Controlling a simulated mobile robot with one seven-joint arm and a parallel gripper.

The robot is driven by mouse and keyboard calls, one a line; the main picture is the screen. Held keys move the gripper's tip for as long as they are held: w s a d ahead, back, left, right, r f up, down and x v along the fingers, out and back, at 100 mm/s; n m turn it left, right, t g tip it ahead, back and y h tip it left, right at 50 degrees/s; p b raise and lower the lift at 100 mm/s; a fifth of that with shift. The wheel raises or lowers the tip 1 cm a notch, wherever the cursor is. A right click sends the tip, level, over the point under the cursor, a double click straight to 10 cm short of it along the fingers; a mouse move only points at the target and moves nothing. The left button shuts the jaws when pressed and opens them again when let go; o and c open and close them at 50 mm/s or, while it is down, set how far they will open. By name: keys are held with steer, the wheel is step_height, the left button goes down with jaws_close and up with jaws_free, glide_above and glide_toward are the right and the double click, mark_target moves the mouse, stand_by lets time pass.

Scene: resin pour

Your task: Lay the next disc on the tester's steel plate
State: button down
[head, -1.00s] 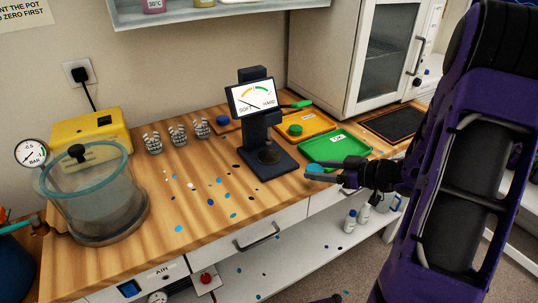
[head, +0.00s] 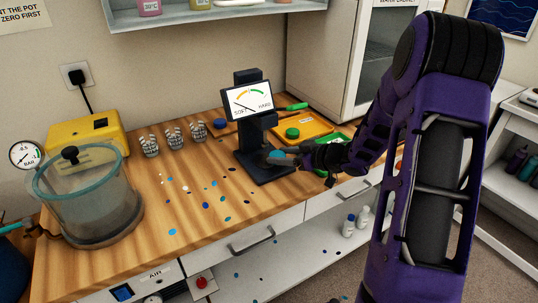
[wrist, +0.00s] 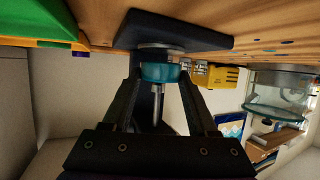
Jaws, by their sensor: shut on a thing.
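My gripper (head: 284,153) is shut on a blue-teal disc (head: 276,156) at the tester. The disc also shows between my fingertips in the wrist view (wrist: 160,73). The black tester (head: 252,130) stands upright on the bench, its dial reading between SOFT and HARD. Its steel plate (wrist: 158,47) shows in the wrist view close beside the disc, on the dark base (wrist: 190,30). I cannot tell whether disc and plate touch. In the head view the disc and gripper mostly hide the plate.
A green disc (head: 292,133) lies on the orange tray (head: 317,126) behind my gripper. The green tray (head: 335,140) is partly hidden by my arm. A blue disc (head: 219,124) sits left of the tester. Several spots mark the bench. A glass pot (head: 85,205) stands at left.

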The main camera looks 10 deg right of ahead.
mark_target(275, 153)
steer(key=w+a, duration=0.3)
steer(key=shift+w+a, duration=0.15)
steer(key=shift+w, duration=0.15)
steer(key=shift+s+f+b, duration=0.1)
steer(key=shift+f+b, duration=0.25)
steer(key=shift+f, duration=0.4)
steer(key=shift+f, duration=0.1)
steer(key=shift+c, duration=0.9)
jaws_free()
steer(key=shift+r, duration=0.2)
steer(key=p+v, duration=0.1)
steer(key=v, duration=1.1)
steer(key=shift+f+p, duration=0.1)
steer(key=shift+p, duration=0.25)
